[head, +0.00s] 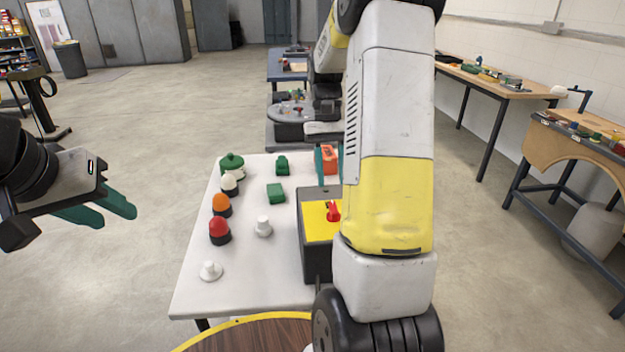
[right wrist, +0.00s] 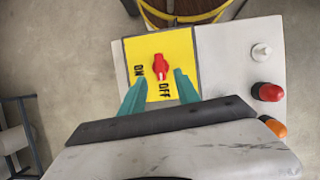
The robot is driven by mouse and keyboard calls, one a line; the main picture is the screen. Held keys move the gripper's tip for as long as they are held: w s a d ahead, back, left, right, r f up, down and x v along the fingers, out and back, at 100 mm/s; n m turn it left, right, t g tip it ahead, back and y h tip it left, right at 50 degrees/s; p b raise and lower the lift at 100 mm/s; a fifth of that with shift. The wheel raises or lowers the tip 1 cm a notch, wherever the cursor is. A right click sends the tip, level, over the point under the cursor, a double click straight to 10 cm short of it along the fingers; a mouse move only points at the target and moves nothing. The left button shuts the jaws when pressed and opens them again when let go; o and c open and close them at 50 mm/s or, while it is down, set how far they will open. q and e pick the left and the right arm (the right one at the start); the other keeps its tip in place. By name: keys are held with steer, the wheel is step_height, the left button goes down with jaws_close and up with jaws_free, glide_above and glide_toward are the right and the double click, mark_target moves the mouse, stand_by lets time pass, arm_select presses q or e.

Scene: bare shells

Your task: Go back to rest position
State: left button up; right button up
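My left gripper (head: 115,215) hangs at the left of the head view, off the table's left side. Its two teal fingers are apart with nothing between them. My right arm rises through the middle of the head view and bends over the table. In the right wrist view my right gripper (right wrist: 160,76) has its teal fingers spread. Between them, further off, is the red knob (right wrist: 161,66) of a yellow-topped switch box (right wrist: 132,52) marked ON and OFF. The knob looks clear of the fingers. The box also shows in the head view (head: 316,228), partly hidden by my arm.
The white table (head: 190,290) bears red (head: 219,228), orange (head: 221,204) and white buttons, white knobs (head: 263,226) and green pieces (head: 275,193). An orange-red piece (head: 329,158) stands at the back. A round wooden top (head: 255,338) is in front. Floor is open to the left.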

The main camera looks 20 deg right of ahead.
steer(key=shift+w+r, duration=0.1)
steer(key=shift+r, duration=0.15)
steer(key=s+a+r+n+t+y, duration=0.1)
steer(key=s+a+r+n+t, duration=0.1)
steer(key=s+a+r+t, duration=0.8)
steer(key=s+a, duration=0.3)
steer(key=s, duration=0.2)
steer(key=shift+s+a+r+t+y, duration=0.15)
steer(key=shift+a+r+t+y, duration=0.15)
steer(key=shift+a+r, duration=0.1)
